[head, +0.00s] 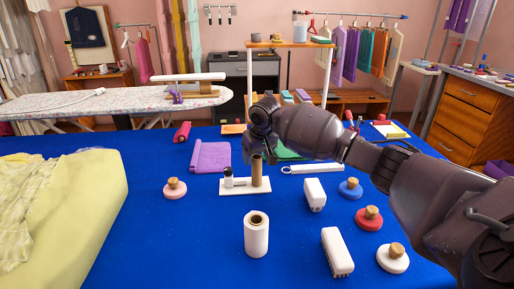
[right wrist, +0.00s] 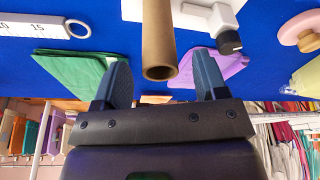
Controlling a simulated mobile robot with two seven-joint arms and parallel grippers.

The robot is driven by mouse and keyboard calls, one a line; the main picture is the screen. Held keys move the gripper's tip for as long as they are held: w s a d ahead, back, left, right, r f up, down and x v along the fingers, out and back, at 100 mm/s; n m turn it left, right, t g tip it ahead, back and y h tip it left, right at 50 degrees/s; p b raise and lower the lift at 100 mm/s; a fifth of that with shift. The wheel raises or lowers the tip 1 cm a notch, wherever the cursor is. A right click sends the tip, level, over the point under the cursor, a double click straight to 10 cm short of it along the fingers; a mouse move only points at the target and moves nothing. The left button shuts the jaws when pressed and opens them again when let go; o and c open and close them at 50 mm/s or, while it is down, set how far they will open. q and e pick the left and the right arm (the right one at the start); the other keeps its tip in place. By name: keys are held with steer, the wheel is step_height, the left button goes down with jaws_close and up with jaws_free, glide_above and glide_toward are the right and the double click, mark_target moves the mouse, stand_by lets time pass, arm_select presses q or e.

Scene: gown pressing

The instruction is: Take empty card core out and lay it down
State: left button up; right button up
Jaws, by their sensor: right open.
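The empty card core (head: 257,172) is a brown tube standing upright on a white stand (head: 231,190) in the middle of the blue table. My right gripper (head: 258,152) is at the top of the core in the head view. In the right wrist view, the core (right wrist: 158,38) shows its open end between the two spread fingers of the right gripper (right wrist: 162,78), with gaps on both sides. The stand (right wrist: 190,12) and its black knob also show there. My left gripper is not in view.
A white roll (head: 256,238) stands in front of the stand. Wooden-knobbed discs (head: 175,189), white brushes (head: 336,252) and a purple cloth (head: 211,156) lie around. Yellow fabric (head: 75,215) covers the left side. Blue table (head: 200,245) is bare at front left of the roll.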

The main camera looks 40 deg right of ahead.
steer(key=x, duration=0.3)
steer(key=shift+b, duration=0.35)
steer(key=shift+f, duration=0.1)
steer(key=c, duration=0.8)
steer(key=shift+c, duration=0.9)
steer(key=shift+o, duration=1)
steer(key=c, duration=0.3)
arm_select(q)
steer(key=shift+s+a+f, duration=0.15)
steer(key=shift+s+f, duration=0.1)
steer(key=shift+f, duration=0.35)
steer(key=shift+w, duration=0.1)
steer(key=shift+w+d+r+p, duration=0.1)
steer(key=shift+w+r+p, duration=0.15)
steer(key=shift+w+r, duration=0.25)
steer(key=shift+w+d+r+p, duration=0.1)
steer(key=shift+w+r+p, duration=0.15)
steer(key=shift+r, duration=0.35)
arm_select(e)
steer(key=shift+r, duration=0.65)
